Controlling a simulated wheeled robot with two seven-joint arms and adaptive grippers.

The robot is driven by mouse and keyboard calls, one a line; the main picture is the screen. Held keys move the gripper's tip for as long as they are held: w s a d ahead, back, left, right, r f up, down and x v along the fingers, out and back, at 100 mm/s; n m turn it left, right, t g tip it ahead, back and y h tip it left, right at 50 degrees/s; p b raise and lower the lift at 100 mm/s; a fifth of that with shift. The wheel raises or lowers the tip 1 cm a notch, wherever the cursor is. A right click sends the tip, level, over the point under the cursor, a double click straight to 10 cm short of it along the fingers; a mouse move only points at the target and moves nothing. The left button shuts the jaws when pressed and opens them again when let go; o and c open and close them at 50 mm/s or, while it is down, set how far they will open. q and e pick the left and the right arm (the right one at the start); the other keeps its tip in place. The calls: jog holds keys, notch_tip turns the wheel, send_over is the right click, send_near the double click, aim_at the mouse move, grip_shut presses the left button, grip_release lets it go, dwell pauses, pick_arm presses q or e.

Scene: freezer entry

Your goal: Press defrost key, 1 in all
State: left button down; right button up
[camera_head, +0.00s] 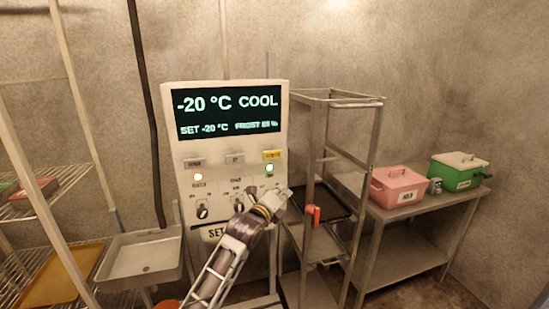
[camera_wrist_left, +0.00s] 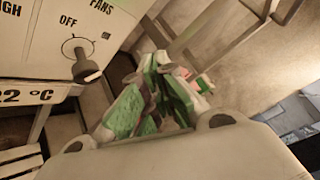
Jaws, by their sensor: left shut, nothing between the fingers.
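The control panel (camera_head: 230,150) stands upright with a dark display (camera_head: 227,112) reading -20 °C COOL. Below it sit a left grey key (camera_head: 195,162), a middle grey key (camera_head: 235,158) and a right yellow key (camera_head: 272,155); their labels are too small to read surely. My left gripper (camera_head: 284,196) is shut and empty, in front of the panel's lower right, below the yellow key and apart from it in the picture. In the left wrist view its green-padded fingers (camera_wrist_left: 158,95) are together, right of the FANS knob (camera_wrist_left: 82,63). My right gripper is not in view.
Knobs (camera_head: 202,211) line the lower panel. A metal rack (camera_head: 345,155) stands right of it; a table (camera_head: 420,207) carries a pink box (camera_head: 398,188) and a green box (camera_head: 458,171).

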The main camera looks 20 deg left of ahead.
pick_arm(q)
notch_tip(320, 180, up, 8)
jog(key=s+d+m+t+h, duration=0.1)
jog(key=s+m, duration=0.1)
jog(key=shift+s+d, duration=0.15)
jog(key=b, duration=0.1)
send_near(281, 156)
jog(key=shift+w+d+r, duration=0.1)
jog(key=shift+w+d, duration=0.25)
jog(key=shift+w, duration=0.35)
jog(key=shift+w+d+f, duration=0.1)
jog(key=shift+w+d, duration=0.3)
jog(key=shift+w, duration=0.3)
jog(key=shift+w+d+r, duration=0.1)
jog(key=shift+w+d, duration=0.25)
jog(key=shift+w, duration=0.35)
jog(key=shift+w+a, duration=0.55)
jog(key=shift+w, duration=0.25)
dwell(1.9)
jog(key=shift+s+d, duration=0.1)
dwell(0.3)
jog(key=shift+s+d+p, duration=0.45)
jog(key=shift+s, duration=0.25)
